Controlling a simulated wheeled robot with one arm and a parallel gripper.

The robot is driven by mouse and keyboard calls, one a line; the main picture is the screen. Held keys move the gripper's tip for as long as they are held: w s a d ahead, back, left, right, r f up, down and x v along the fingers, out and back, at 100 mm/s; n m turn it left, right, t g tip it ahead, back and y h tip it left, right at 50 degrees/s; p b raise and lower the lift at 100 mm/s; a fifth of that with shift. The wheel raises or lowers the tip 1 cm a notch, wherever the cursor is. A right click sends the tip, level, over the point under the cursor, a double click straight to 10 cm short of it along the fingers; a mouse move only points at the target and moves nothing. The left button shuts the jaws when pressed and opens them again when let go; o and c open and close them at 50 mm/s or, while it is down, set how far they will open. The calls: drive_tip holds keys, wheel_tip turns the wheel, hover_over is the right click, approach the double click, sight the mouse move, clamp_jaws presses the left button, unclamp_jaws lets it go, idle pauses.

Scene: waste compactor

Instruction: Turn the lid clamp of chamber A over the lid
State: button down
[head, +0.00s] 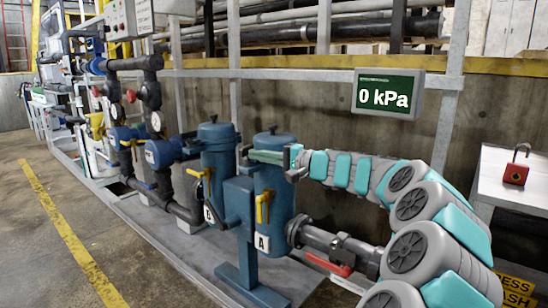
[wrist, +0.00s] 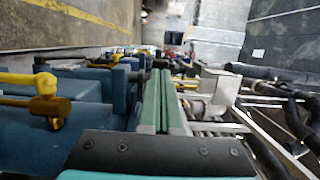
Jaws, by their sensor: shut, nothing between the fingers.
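Chamber A (head: 273,192) is the nearer blue cylinder, marked with an "A" label, with a rounded lid (head: 273,140) topped by a dark knob. My gripper (head: 252,155) reaches in from the right across the chamber just below its lid. Its green fingers are together, with nothing between them. In the wrist view the gripper (wrist: 160,73) also shows closed, beside blue parts. A small blue bracket (head: 243,158) sits at the lid's left edge by the fingertips. I cannot tell whether it is the lid clamp, or whether the fingers touch it.
Chamber B (head: 217,165) stands close on the left. A yellow handle (head: 263,206) is on chamber A's front. A pipe with a red lever (head: 328,264) runs below my arm. The display (head: 388,94) reads 0 kPa.

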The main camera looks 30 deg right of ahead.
drive_tip(key=shift+w+a, duration=0.4)
drive_tip(key=shift+w, duration=0.15)
drive_tip(key=shift+w+a+m+t+h+b, duration=0.15)
drive_tip(key=shift+a+m+t+h+b, duration=0.2)
drive_tip(key=shift+b, duration=0.25)
drive_tip(key=shift+a+m+t+h+b, duration=0.25)
drive_tip(key=shift+m+h+b, duration=0.1)
drive_tip(key=shift+h+b, duration=0.3)
drive_tip(key=shift+d+m+h, duration=0.1)
drive_tip(key=shift+m+h, duration=0.3)
drive_tip(key=shift+h, duration=0.1)
drive_tip(key=shift+w+r, duration=0.1)
drive_tip(key=shift+r, duration=0.05)
